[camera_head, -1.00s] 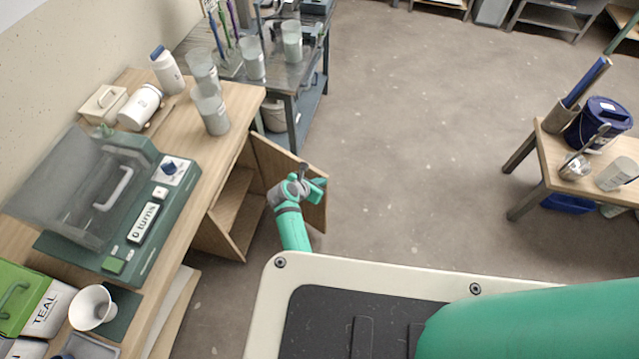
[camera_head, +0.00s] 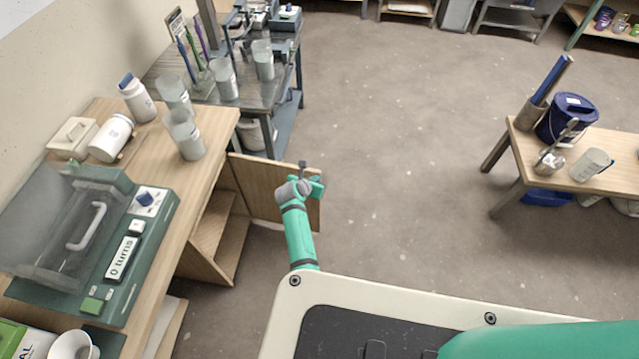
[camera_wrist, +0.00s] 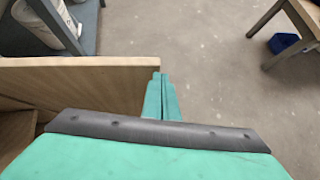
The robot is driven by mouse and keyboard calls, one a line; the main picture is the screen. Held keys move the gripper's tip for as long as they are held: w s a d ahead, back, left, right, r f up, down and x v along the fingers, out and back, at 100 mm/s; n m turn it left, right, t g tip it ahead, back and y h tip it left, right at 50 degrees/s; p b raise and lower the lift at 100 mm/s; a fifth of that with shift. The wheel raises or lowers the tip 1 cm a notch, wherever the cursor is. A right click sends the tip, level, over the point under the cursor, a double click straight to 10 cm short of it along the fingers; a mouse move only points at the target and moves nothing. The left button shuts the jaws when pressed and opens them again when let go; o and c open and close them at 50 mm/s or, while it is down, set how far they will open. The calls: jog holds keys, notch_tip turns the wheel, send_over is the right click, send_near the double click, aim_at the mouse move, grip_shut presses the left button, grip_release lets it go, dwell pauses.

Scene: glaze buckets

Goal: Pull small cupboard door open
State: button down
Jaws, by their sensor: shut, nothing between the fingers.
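The small cupboard door (camera_head: 262,188) is a plain wooden panel under the left worktop. It stands swung well out from the cupboard (camera_head: 215,235), whose inside with a shelf shows. My gripper (camera_head: 310,186) is at the door's free end, in front of its near face. In the wrist view the closed fingers (camera_wrist: 161,98) are next to the end of the door (camera_wrist: 80,82), with nothing between them. I cannot tell whether they touch the door. Any door handle is hidden or not distinguishable.
The worktop (camera_head: 165,215) holds a green machine (camera_head: 110,250), white jars and clear cups. A dark metal table (camera_head: 240,95) stands just beyond the door. Open floor (camera_head: 400,150) lies to the right, up to a wooden table (camera_head: 540,165) with a blue bucket (camera_head: 567,118).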

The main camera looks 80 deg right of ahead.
jog(key=shift+a, duration=0.1)
jog(key=a+r, duration=0.6)
jog(key=a, duration=0.5)
jog(key=shift+a+r, duration=0.15)
jog(key=shift+r, duration=0.2)
